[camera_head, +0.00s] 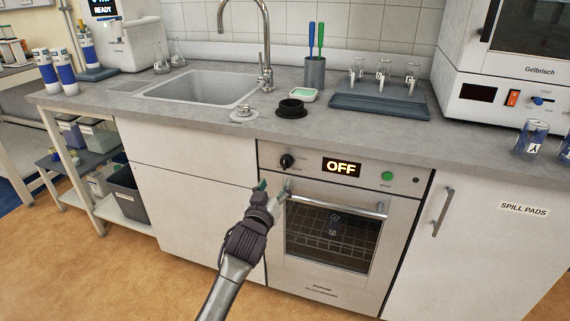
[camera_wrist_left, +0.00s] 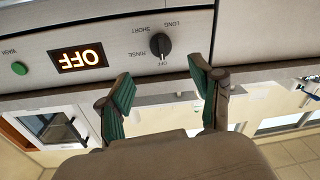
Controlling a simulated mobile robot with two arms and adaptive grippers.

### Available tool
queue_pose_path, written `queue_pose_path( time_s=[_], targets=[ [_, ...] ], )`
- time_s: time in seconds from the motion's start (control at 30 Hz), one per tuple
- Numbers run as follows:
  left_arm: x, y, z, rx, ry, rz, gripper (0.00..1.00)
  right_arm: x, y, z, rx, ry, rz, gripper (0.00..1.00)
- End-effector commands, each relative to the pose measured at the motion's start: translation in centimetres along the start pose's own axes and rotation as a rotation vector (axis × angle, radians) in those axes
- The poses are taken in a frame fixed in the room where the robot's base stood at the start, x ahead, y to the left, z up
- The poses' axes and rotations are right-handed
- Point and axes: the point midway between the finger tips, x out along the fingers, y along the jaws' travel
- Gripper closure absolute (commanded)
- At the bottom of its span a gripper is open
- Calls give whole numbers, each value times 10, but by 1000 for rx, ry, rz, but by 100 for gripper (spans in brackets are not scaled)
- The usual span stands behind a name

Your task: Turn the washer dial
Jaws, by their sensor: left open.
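The washer (camera_head: 331,225) is built in under the counter. Its black dial (camera_head: 286,161) is at the left of the front panel, beside a display (camera_head: 341,167) reading OFF. In the left wrist view the dial (camera_wrist_left: 160,45) has marks around it reading OFF, RINSE, SHORT and LONG; its pointer seems to be at OFF. My left gripper (camera_head: 272,188) is just below the dial in the head view, apart from it. In the left wrist view its green-padded fingers (camera_wrist_left: 164,90) are spread and empty, with the dial beyond and between them. My right gripper is not in view.
A green button (camera_head: 387,176) is at the right of the panel. The washer door's handle bar (camera_head: 340,204) runs below the panel near my left gripper. The counter above holds a sink (camera_head: 200,88), a black ring-shaped item (camera_head: 291,108) and a flask rack (camera_head: 377,100).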

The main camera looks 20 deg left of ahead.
Motion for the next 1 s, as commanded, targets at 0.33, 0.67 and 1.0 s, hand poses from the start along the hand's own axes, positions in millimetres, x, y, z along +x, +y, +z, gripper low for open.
queue_pose_path(
  time_s=[0.33, 0.67, 1.0],
  targets=[
    [74, 0, 0, 2, 2, 1, 35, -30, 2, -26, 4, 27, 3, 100],
    [102, 1, 0, 1, 1, 2, 35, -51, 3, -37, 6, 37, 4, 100],
    [102, 1, 0, 1, 1, 2, 43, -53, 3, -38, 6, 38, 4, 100]
  ],
)
